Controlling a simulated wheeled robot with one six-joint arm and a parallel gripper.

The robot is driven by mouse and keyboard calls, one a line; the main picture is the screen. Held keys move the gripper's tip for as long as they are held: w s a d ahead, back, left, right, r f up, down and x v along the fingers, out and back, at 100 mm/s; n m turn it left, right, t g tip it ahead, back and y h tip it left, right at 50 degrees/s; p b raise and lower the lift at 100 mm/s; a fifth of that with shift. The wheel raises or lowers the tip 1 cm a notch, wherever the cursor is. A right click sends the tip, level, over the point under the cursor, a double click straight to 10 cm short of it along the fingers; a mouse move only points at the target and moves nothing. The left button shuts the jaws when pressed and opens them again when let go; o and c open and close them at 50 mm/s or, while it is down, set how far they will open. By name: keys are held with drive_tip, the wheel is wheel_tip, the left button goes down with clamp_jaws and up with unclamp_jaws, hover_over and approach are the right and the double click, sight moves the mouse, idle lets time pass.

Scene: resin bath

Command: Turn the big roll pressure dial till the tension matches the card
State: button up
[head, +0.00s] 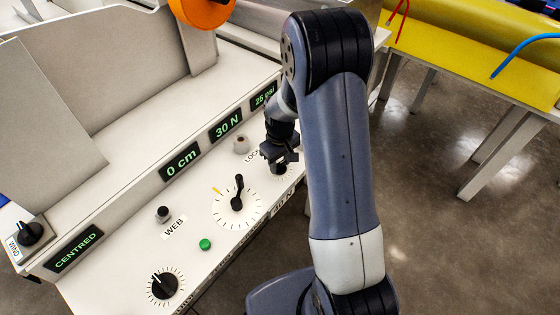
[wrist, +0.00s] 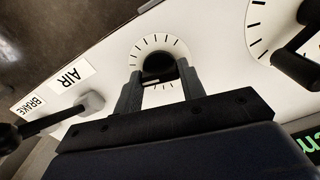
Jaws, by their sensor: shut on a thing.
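My gripper (head: 278,152) is at the right end of the white control panel. In the wrist view my gripper (wrist: 158,80) is shut on a black dial (wrist: 157,64), one finger on each side, with a ring of tick marks around it. My gripper mostly hides this dial in the head view. The displays read 0 cm (head: 180,161), 30 N (head: 226,126) and 25 psi (head: 263,95). I cannot make out the dial's name or a clear card; a small label (head: 283,201) on the panel's front edge is too small to read.
A larger dial with a black crank handle (head: 237,193) stands left of my gripper. A black knob (head: 165,285), a green button (head: 205,244) and a WEB switch (head: 163,214) are further left. In the wrist view a lever (wrist: 92,101) sits close beside the left finger, near the AIR label (wrist: 70,76).

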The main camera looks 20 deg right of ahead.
sight(280, 163)
drive_tip(key=shift+m+b, duration=0.3)
drive_tip(key=shift+m, duration=1.6)
drive_tip(key=shift+c, duration=0.3)
drive_tip(key=o, duration=1)
wheel_tip(280, 163, up, 11)
drive_tip(key=p, duration=0.1)
drive_tip(key=shift+f, duration=0.15)
